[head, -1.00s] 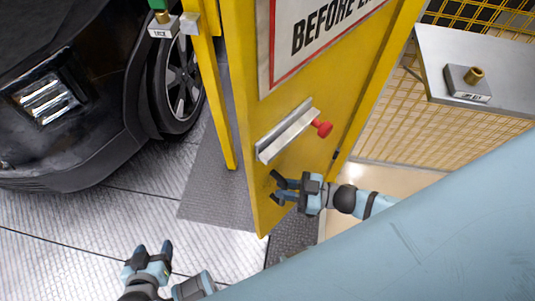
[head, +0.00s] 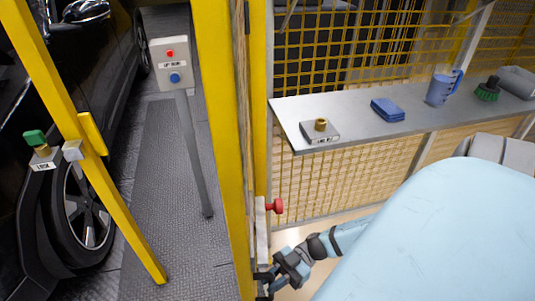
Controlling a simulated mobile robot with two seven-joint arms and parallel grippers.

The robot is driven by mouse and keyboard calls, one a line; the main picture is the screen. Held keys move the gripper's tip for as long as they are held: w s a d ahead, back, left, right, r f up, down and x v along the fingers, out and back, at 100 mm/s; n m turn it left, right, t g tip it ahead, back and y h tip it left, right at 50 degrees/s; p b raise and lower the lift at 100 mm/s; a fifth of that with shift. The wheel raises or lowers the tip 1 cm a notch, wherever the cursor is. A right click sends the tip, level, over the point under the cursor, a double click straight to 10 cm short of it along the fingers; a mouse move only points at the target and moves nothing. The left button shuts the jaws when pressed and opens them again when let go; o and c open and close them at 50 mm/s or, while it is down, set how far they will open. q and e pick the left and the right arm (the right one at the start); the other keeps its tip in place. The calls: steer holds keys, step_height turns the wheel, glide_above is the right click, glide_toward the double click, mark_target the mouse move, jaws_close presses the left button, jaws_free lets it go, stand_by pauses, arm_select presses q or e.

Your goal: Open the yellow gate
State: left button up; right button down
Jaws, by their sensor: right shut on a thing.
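The yellow gate (head: 228,150) shows almost edge-on in the head view. It stands apart from the yellow post (head: 75,130) on the left, with a wide gap between them. A red knob (head: 275,206) and a grey metal bar (head: 262,230) are on the gate's right face. My right gripper (head: 266,284) is at the gate's low edge, just below that bar, and is shut on the gate. The exact place where its fingers grip is hard to see at the bottom of the picture. My left gripper is out of view.
Through the gap stand a button pedestal (head: 173,65) and a dark car (head: 85,200). A green-topped lock block (head: 40,148) is by the post. Right of the gate, a grey shelf (head: 360,128) carries a brass-knobbed block (head: 320,130), blue cloths (head: 387,109), a jug (head: 440,87) and a brush (head: 487,90).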

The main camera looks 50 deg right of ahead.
steer(key=shift+s+f, duration=0.15)
steer(key=c, duration=1.2)
jaws_free()
steer(key=shift+o, duration=0.6)
steer(key=shift+d, duration=0.35)
steer(key=s+d, duration=0.2)
steer(key=d, duration=1)
steer(key=shift+s+d+b, duration=0.25)
steer(key=shift+d+b, duration=0.15)
steer(key=shift+b, duration=0.05)
steer(key=shift+a, duration=0.1)
